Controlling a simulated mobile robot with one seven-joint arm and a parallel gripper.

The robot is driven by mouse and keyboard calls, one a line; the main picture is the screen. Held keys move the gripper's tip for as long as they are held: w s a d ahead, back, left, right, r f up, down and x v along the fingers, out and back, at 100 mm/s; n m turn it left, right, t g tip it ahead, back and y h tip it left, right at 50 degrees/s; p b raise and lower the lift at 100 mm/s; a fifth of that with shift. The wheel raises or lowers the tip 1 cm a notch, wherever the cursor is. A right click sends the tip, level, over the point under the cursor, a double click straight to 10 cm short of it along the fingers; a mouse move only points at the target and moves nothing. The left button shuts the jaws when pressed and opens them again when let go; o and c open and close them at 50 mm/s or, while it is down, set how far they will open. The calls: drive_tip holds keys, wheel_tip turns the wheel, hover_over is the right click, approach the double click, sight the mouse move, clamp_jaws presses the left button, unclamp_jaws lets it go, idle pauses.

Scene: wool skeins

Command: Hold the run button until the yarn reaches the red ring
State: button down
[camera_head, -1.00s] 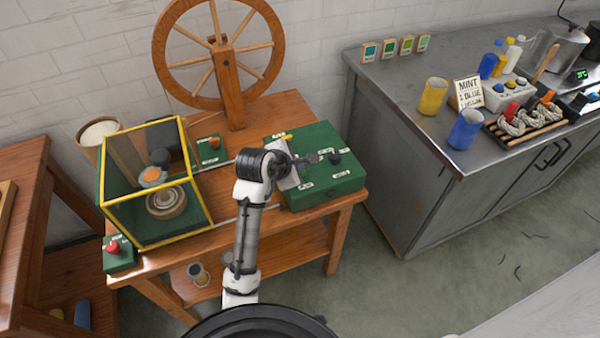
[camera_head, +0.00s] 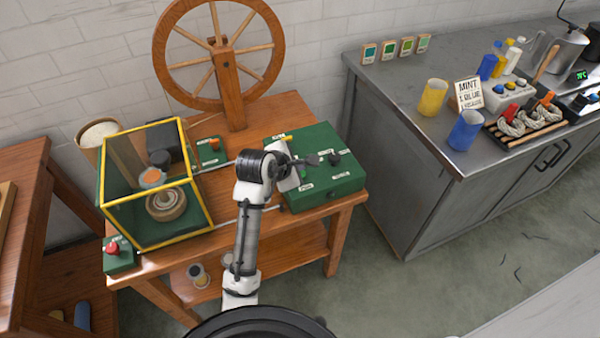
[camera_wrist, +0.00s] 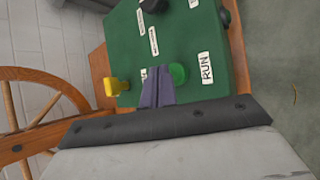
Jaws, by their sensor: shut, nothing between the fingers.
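The green run button (camera_wrist: 178,73) sits beside its RUN label (camera_wrist: 206,68) on the green control box (camera_head: 340,185). My gripper (camera_wrist: 158,75) is shut and empty, its fingertips right beside the button in the wrist view. In the head view my gripper (camera_head: 318,159) is over the box; I cannot tell whether it touches anything. A pale, ringed spool of yarn (camera_head: 165,205) sits inside the yellow-framed guard (camera_head: 208,205). I cannot make out a red ring on it at this size.
A red stop-like button (camera_head: 113,248) is on the table's front left corner. The spinning wheel (camera_head: 230,75) stands behind. A metal counter (camera_head: 400,120) is at right.

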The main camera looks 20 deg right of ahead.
drive_tip(key=shift+f, duration=0.15)
idle(0.7)
drive_tip(key=shift+f, duration=0.25)
